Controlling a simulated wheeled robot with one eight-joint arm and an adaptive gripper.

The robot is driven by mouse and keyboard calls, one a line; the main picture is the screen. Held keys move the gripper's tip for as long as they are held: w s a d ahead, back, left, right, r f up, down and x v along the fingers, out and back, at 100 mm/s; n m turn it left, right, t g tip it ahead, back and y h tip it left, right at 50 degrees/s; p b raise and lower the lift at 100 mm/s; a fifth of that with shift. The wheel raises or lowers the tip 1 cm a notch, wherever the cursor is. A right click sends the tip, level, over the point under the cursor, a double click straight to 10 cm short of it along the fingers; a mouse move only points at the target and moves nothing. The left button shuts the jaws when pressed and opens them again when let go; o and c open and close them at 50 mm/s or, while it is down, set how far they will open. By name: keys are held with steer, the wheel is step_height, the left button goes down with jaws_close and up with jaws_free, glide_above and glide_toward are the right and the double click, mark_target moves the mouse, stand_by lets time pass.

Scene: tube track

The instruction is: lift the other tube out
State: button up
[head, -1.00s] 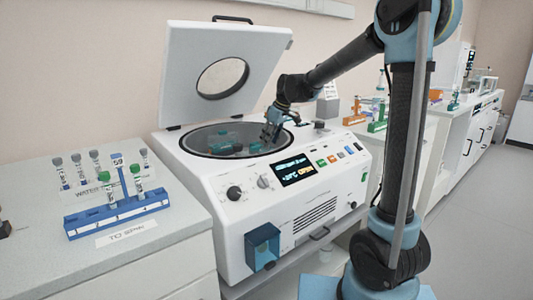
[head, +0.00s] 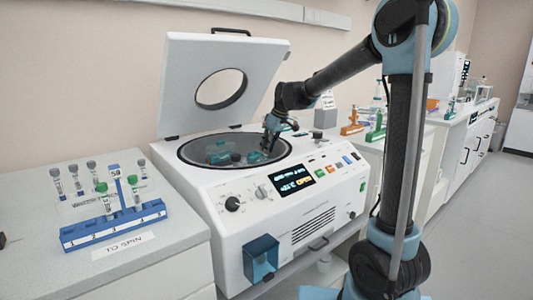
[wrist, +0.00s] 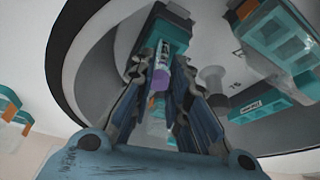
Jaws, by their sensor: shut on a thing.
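The tube (wrist: 160,78) has a purple cap and a printed label. In the wrist view it sits between my fingers, cap toward me, with its far end at a teal bucket (wrist: 170,28). My gripper (wrist: 162,62) is shut on this tube. I cannot tell how much of the tube is still inside the bucket. In the head view my gripper (head: 268,146) is at the right side of the open centrifuge (head: 215,187) bowl; the tube cannot be made out there.
The centrifuge lid (head: 181,90) stands open behind the bowl. Other teal buckets (wrist: 262,105) sit close to my gripper. A blue rack (head: 80,236) with green-capped tubes stands on the left bench, with grey-capped tubes (head: 57,180) behind it. Orange and green racks (head: 352,129) stand at right.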

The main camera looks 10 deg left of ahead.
step_height(320, 180, up, 17)
stand_by(0.4)
step_height(320, 180, up, 4)
steer(key=shift+f, duration=0.15)
stand_by(0.8)
